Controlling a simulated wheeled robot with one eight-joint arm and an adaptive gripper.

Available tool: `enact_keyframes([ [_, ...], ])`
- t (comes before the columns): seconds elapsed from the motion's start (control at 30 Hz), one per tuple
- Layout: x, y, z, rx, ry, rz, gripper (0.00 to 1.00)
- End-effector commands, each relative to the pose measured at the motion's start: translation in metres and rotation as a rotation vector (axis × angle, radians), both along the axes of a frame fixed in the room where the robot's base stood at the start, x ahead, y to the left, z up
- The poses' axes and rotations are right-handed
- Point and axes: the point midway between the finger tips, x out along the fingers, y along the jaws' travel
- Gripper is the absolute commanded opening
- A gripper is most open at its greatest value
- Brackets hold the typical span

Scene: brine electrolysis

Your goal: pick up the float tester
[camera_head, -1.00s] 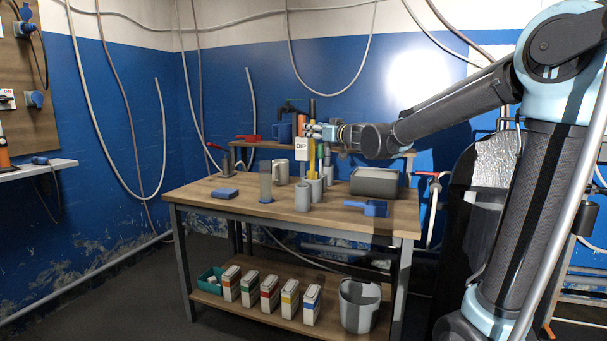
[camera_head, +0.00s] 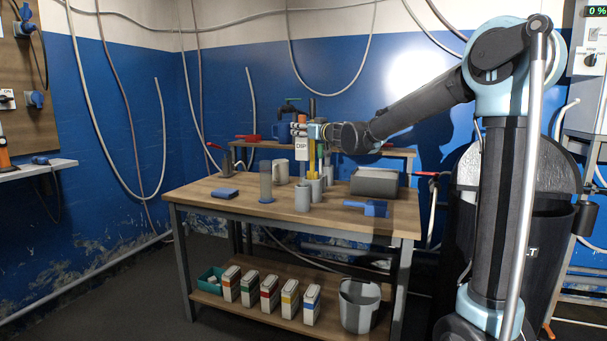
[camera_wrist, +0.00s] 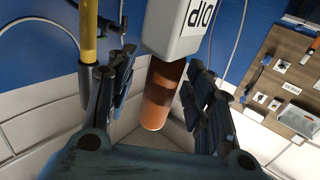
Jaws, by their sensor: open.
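A tester with a white body marked DIP (camera_head: 301,146) stands upright above the bench among thin coloured rods. I take it for the float tester, though no label says so. In the wrist view its white body (camera_wrist: 178,28) and orange-brown handle (camera_wrist: 160,95) lie between my fingers. My gripper (camera_wrist: 162,68) is open around the handle, with a gap visible on both sides. In the head view my gripper (camera_head: 304,130) is at the handle, just above the white body, and hides part of it. The tester's lower end is hard to make out.
A yellow rod (camera_wrist: 88,45) stands close outside my left finger in the wrist view. The wooden bench (camera_head: 240,205) also bears a grey cup (camera_head: 302,197), a clear cylinder (camera_head: 266,186), a grey box (camera_head: 374,182) and a blue item (camera_head: 375,208). A shelf stands behind.

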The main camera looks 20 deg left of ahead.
Motion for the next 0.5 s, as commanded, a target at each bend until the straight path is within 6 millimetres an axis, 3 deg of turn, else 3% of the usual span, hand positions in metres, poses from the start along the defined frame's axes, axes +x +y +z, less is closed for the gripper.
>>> enact_keyframes([
  [0.27,0.0009,0.0012,0.0000,0.000,0.000,0.000,0.46],
  [0.47,0.0008,0.0012,0.0000,0.000,0.000,0.000,0.00],
  [0.5,0.0008,0.0012,0.0000,0.000,0.000,0.000,0.00],
])
